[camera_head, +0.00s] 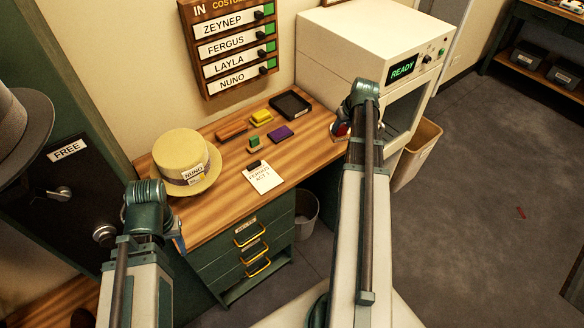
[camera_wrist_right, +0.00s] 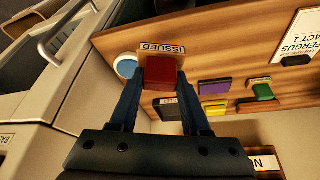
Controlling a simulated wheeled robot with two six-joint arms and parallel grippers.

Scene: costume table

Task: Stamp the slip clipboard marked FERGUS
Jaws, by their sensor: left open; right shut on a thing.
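The slip clipboard marked FERGUS (camera_head: 263,178) lies on the front part of the wooden desk, its dark clip at the top; it also shows at the edge of the wrist view (camera_wrist_right: 298,40). My right gripper (camera_wrist_right: 160,82) is shut on a red block (camera_wrist_right: 161,71), beside a wooden piece labelled ISSUED (camera_wrist_right: 162,47). In the head view my right gripper (camera_head: 343,131) is at the desk's right end, right of the clipboard and partly hidden by my arm. My left gripper (camera_head: 178,240) is open and empty at the desk's front left, mostly hidden by its wrist.
A straw hat tagged NUNO (camera_head: 183,152) sits left of the clipboard. Green (camera_head: 254,145), purple (camera_head: 280,134) and yellow (camera_head: 261,117) blocks and a black tray (camera_head: 290,104) lie behind it. A white machine reading READY (camera_head: 365,55) stands at the right. A name board (camera_head: 232,45) hangs above.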

